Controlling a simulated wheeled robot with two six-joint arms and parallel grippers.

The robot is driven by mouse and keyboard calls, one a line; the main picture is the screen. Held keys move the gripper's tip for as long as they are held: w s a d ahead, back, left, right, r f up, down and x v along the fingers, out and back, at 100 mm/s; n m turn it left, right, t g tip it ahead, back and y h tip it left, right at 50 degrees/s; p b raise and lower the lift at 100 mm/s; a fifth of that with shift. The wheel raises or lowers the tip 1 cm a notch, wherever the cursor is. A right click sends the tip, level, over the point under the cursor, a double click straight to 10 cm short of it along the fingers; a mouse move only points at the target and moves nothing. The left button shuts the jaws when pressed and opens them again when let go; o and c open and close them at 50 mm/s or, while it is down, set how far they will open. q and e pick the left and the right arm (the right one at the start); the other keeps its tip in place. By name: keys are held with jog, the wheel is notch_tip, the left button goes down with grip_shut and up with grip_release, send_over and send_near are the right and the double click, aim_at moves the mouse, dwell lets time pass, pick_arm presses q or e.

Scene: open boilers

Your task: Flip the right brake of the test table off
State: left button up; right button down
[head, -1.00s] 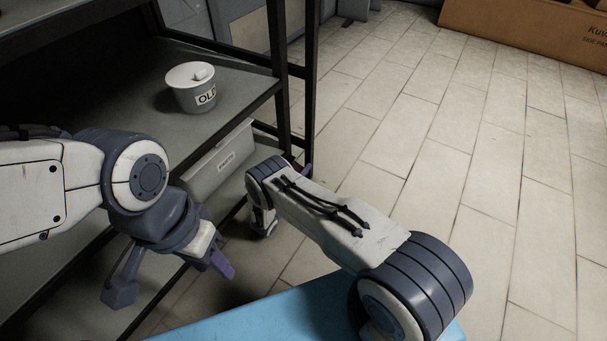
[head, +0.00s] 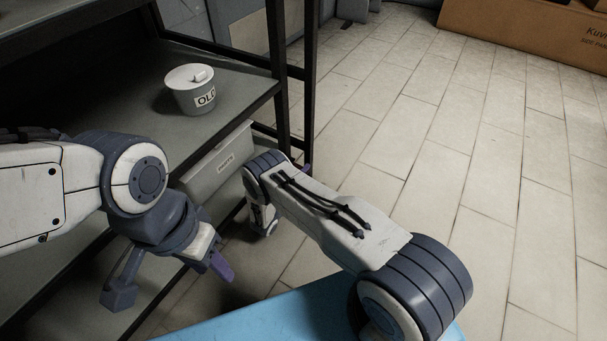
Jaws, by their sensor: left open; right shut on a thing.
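No brake can be made out. I cannot tell which thing is the test table. My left gripper (head: 168,283) hangs open and empty in front of the dark rack, its two fingers wide apart. My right arm reaches away from me toward the rack's right leg. My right gripper (head: 262,217) points down at the far end of that arm, low beside the rack. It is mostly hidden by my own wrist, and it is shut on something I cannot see. A small purple piece shows just right of the wrist.
The dark metal rack (head: 279,95) fills the left side. A white pot (head: 194,95) with a lid, marked "OLD", stands on its shelf. A pale labelled bin (head: 215,168) sits below. A cardboard box (head: 530,38) lies at the back right. The tiled floor between is clear.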

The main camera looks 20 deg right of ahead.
notch_tip(320, 180, up, 2)
jog(key=n, duration=0.5)
jog(key=shift+w+a+r, duration=0.1)
jog(key=shift+a+r, duration=0.05)
jog(key=shift+n, duration=0.3)
jog(key=c, duration=0.9)
grip_release()
jog(key=shift+a+r, duration=0.1)
jog(key=shift+a, duration=0.15)
jog(key=p+v, duration=0.4)
jog(key=v, duration=0.6)
